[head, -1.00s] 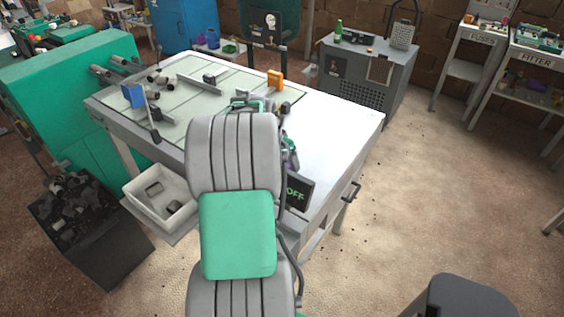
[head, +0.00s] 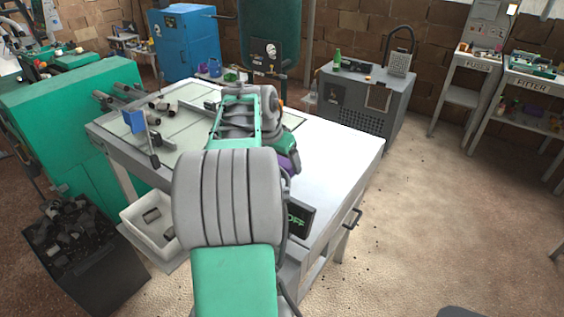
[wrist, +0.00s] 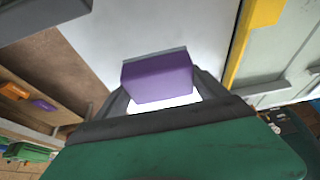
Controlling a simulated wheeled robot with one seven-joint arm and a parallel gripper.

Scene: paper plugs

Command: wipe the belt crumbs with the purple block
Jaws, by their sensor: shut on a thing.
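In the wrist view my gripper (wrist: 160,90) is shut on the purple block (wrist: 157,75). The block is held between the fingers over a plain white surface; whether it touches that surface I cannot tell. A pale green panelled surface, perhaps the belt (head: 190,93), lies on the left part of the table, partly behind my arm. I cannot make out any crumbs.
The white table top (head: 340,150) is bare on the right. A blue block (head: 134,121) and dark rods stand at the left. A yellow strip (wrist: 256,35) borders the pale panels.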

